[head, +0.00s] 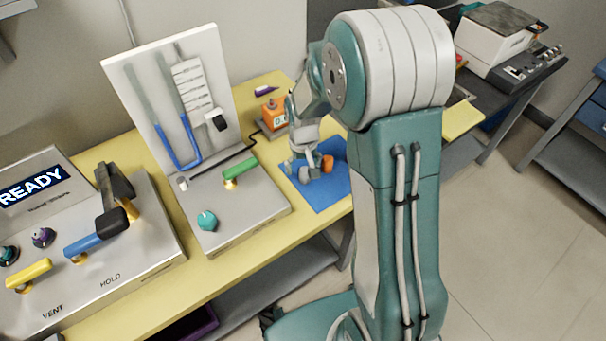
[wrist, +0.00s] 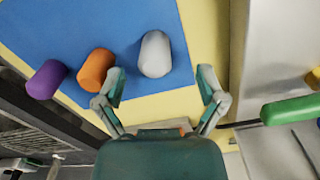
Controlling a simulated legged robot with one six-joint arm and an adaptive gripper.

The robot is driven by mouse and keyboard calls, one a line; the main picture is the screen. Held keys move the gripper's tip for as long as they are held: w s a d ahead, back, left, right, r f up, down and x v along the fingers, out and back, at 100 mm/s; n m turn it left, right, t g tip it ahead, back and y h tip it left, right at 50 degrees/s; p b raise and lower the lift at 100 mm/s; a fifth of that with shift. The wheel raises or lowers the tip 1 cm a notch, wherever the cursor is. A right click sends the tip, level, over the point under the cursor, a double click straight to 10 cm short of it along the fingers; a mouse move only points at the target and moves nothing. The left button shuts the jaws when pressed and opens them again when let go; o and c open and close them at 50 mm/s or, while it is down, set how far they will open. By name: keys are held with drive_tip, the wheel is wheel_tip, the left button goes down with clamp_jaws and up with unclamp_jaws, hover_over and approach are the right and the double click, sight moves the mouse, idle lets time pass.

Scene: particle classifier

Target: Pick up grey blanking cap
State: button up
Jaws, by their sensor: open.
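The grey blanking cap (wrist: 155,54) is a pale grey rounded cylinder on the blue mat (wrist: 60,22) in the wrist view. My gripper (wrist: 162,84) is open, its two fingers spread apart, with the grey cap just beyond the fingertips and between their lines. The cap appears apart from both fingers. An orange cap (wrist: 96,69) lies left of the left finger, close to it, and a purple cap (wrist: 47,80) lies farther left at the mat's edge. In the head view my gripper (head: 308,168) is low over the blue mat (head: 318,196); the grey cap cannot be made out there.
A metal panel with a green handle (head: 240,168) and a teal knob (head: 207,219) stands left of the mat; the green handle also shows at right in the wrist view (wrist: 300,109). An orange box (head: 272,113) sits behind. The yellow bench edge (head: 345,208) is near.

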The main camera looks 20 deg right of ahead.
drive_tip(key=shift+d+f, duration=0.2)
drive_tip(key=shift+f, duration=0.35)
drive_tip(key=shift+d+f, duration=0.15)
drive_tip(key=shift+f, duration=0.4)
drive_tip(key=shift+a, duration=0.2)
drive_tip(key=c, duration=1)
drive_tip(key=shift+c, duration=1)
drive_tip(key=shift+s, duration=0.1)
